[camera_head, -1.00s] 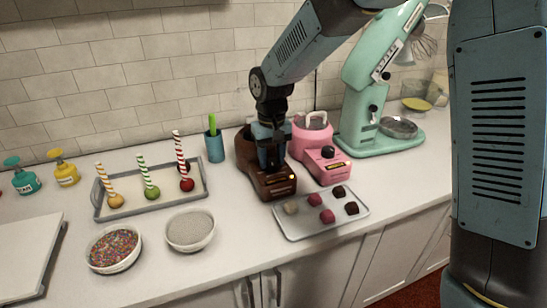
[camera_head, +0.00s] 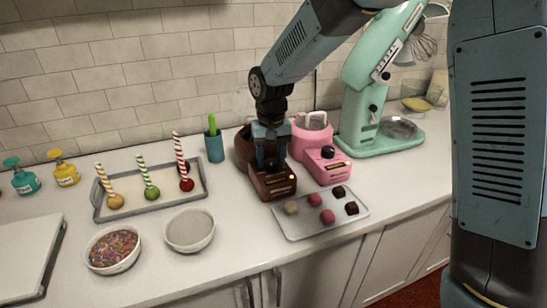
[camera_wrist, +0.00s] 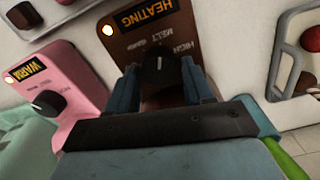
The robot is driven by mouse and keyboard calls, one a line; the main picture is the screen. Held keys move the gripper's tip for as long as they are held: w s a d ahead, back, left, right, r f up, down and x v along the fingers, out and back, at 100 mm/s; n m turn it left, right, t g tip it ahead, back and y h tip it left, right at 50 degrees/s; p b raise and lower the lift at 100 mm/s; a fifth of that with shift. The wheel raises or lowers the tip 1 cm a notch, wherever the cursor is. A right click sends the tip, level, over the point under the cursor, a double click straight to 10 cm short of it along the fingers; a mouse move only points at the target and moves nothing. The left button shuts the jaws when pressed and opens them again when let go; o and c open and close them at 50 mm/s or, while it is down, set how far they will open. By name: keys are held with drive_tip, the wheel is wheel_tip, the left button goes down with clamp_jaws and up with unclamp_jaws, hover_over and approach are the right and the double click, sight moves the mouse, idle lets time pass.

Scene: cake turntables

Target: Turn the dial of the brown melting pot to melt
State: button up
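The brown melting pot (camera_head: 275,184) stands on the counter, its front panel facing the room. In the wrist view its panel (camera_wrist: 125,45) has a display reading HEATING, a lit lamp, and lettering including MELT and HIGH. Its black dial (camera_wrist: 157,62) has a pale mark that seems to point toward the MELT lettering. My gripper (camera_head: 270,166) is over the panel, pointing down. In the wrist view my gripper's blue fingers (camera_wrist: 160,88) stand on either side of the dial, with narrow gaps seen beside it. The head view hides the dial behind the fingers.
A pink melting pot (camera_head: 327,165), its display reading WARM, stands close at the right. A tray of chocolates (camera_head: 292,228) lies in front. A cake-pop tray (camera_head: 120,210) and a blue cup (camera_head: 214,147) are to the left; a mint mixer (camera_head: 365,100) is behind right.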

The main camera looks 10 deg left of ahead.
sight(271, 161)
drive_tip(key=shift+o, duration=1.4)
wheel_tip(271, 161, up, 14)
drive_tip(key=shift+f, duration=0.15)
